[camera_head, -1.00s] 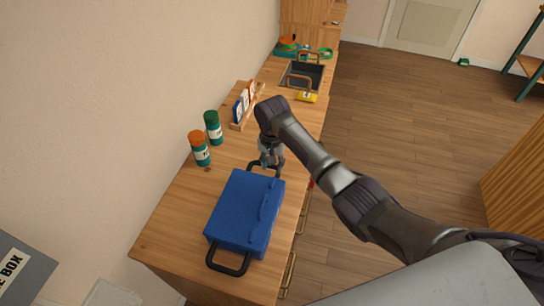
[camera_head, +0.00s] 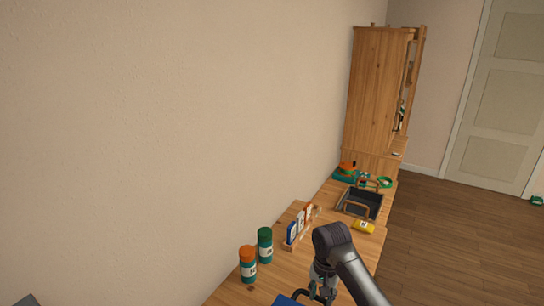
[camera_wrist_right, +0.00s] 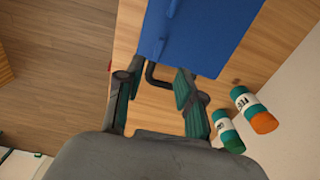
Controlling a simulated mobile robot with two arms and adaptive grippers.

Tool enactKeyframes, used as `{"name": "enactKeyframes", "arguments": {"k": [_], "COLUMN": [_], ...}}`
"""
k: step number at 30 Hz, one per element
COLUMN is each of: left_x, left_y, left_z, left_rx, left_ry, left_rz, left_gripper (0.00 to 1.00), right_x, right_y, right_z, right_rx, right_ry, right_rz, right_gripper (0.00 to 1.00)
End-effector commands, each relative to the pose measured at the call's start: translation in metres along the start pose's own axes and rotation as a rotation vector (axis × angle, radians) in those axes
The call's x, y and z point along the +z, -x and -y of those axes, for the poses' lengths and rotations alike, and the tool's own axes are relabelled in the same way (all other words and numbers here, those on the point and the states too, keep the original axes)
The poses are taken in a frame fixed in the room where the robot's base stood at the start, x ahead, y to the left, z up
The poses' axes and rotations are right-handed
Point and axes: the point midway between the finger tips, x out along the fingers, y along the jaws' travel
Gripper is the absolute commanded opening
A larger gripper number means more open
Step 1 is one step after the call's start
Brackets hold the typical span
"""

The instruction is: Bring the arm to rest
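My right arm enters the head view from the bottom, with its right gripper (camera_head: 322,291) pointing down over the counter near the lower edge. In the right wrist view the right gripper (camera_wrist_right: 155,88) has its two fingers spread apart. The black handle (camera_wrist_right: 151,76) of a blue case (camera_wrist_right: 195,35) lies between and beyond the fingers, partly hidden by one finger. I cannot tell whether the finger touches it. In the head view only a corner of the blue case (camera_head: 287,301) shows at the bottom edge. My left gripper is not in view.
An orange-lidded jar (camera_head: 248,265) and a green-lidded jar (camera_head: 265,246) stand left of the arm. A wooden rack (camera_head: 293,240) with upright items stands behind. Open floor lies to the right.

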Motion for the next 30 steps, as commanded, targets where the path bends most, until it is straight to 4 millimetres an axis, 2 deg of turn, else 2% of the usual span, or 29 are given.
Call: {"name": "enactKeyframes", "arguments": {"k": [1,6,12,18,24,30], "left_x": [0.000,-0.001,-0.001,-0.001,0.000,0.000], "left_y": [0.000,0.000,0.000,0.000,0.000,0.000], "left_z": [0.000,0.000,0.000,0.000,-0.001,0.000], "left_rx": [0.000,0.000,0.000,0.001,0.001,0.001], "left_ry": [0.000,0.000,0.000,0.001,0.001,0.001], "left_rz": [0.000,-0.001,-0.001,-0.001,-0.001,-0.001], "left_gripper": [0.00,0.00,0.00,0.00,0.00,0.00], "right_x": [0.013,0.068,0.135,0.188,0.215,0.234], "right_y": [-0.012,-0.046,-0.063,-0.052,-0.034,-0.016], "right_z": [-0.004,-0.028,-0.074,-0.127,-0.161,-0.186], "right_rx": [-0.008,-0.066,-0.123,-0.134,-0.120,-0.099], "right_ry": [0.034,0.207,0.400,0.548,0.631,0.690], "right_rz": [0.003,-0.021,-0.087,-0.167,-0.223,-0.263], "right_gripper": [0.38,0.38,0.38,0.38,0.38,0.38]}}
